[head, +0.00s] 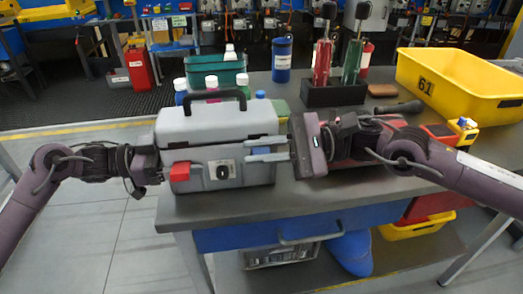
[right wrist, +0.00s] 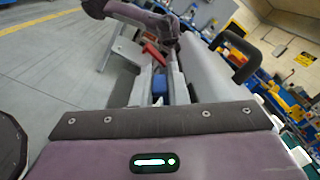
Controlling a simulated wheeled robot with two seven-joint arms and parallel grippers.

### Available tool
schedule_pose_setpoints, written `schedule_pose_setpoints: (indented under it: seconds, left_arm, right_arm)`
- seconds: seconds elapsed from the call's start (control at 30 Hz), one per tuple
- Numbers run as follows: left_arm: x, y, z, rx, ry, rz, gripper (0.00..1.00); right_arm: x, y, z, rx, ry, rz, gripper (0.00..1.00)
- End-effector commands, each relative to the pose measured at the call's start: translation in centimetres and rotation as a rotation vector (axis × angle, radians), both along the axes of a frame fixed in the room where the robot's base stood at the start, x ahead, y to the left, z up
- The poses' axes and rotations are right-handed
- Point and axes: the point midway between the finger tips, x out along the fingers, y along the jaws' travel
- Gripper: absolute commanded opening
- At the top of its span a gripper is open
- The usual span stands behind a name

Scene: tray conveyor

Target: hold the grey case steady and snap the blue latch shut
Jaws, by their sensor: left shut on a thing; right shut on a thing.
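The grey case (head: 215,125) stands upright on the bench with its lid down and its black handle (head: 213,97) up. The blue latch (head: 261,152) is on the right of its front, partly covered by my right gripper's fingers. My right gripper (head: 267,150) is shut on the blue latch; the latch (right wrist: 159,88) also shows between the fingers in the right wrist view. A red latch (head: 180,171) sits at the front left, with a dark round fitting (head: 222,170) between the latches. My left gripper (head: 163,166) is shut on the case's left side; its fingertips are mostly hidden.
Bottles (head: 181,87) and a green bin (head: 215,70) stand behind the case. A tool holder (head: 334,94), a blue can (head: 282,62) and a yellow tray (head: 455,85) are further right. The bench's front edge is close below the case.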

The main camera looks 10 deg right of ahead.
Motion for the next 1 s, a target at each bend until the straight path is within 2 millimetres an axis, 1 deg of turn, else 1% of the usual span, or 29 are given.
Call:
schedule_pose_setpoints:
  seconds: [0.03,0.2,0.47,0.57,0.67,1.0]
  left_arm:
    - [-0.2,-0.1,-0.1,0.000,0.003,-0.005,0.29]
    - [-0.1,-0.1,-0.1,0.000,0.003,-0.005,0.29]
    - [-0.1,-0.1,-0.1,0.000,0.003,-0.004,0.29]
    - [-0.1,-0.1,-0.1,0.000,0.003,-0.003,0.29]
    - [-0.1,-0.1,-0.1,0.000,0.003,-0.003,0.29]
    - [-0.1,-0.1,-0.1,0.001,0.003,-0.002,0.29]
  right_arm:
    - [0.0,0.0,-0.1,-0.002,0.002,-0.001,0.15]
    - [0.0,0.0,-0.1,-0.001,0.001,-0.001,0.35]
    - [0.0,-0.1,-0.1,-0.001,0.000,-0.001,0.35]
    - [0.1,-0.6,-0.1,-0.001,0.000,-0.003,0.35]
    - [0.1,-2.0,-0.2,-0.001,0.001,-0.005,0.35]
    - [0.1,-9.1,-0.2,-0.002,0.002,-0.005,0.35]
